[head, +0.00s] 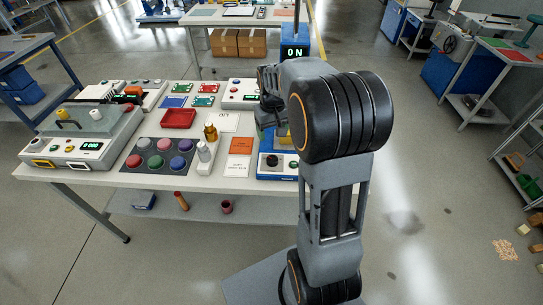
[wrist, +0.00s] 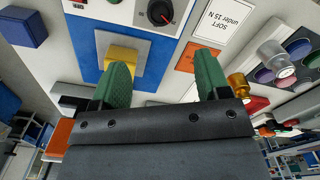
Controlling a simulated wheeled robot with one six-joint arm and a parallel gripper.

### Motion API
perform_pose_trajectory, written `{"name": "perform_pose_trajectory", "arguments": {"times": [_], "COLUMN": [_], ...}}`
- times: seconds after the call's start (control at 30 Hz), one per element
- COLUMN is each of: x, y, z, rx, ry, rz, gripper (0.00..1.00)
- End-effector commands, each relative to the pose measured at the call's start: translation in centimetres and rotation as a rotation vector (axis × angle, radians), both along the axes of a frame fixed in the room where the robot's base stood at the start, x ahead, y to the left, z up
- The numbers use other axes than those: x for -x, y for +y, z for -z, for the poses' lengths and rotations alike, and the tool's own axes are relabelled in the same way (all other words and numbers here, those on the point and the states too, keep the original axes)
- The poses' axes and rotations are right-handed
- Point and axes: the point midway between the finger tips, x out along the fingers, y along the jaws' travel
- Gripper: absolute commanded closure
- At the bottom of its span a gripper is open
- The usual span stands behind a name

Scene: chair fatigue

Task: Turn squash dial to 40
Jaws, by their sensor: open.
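A black dial with a red pointer (wrist: 160,12) is at the top edge of the wrist view, partly cut off, on a white panel with a blue border. What seems to be the same black dial (head: 272,160) shows in the head view on a blue-and-white box at the table's front right. I cannot read its setting. My gripper (wrist: 163,72) has two green fingers spread wide, with nothing between them. The dial lies apart from the fingers, above them in the wrist picture. A yellow block (wrist: 122,58) is close to the left finger. My arm hides part of the box in the head view.
A tray of coloured discs (head: 133,148) and a red tray (head: 178,119) stand further left.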

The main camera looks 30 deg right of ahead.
Motion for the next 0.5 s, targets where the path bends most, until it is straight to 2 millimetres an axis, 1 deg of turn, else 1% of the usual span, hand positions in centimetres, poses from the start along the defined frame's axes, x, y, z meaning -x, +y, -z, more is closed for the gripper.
{"name": "perform_pose_trajectory", "arguments": {"times": [0.3, 0.5], "x": [0.1, 0.1], "y": [0.1, 0.2], "z": [6.0, 9.4], "rx": [-0.001, -0.001], "ry": [0.006, 0.005], "rz": [-0.002, -0.003], "gripper": [0.31, 0.31]}}
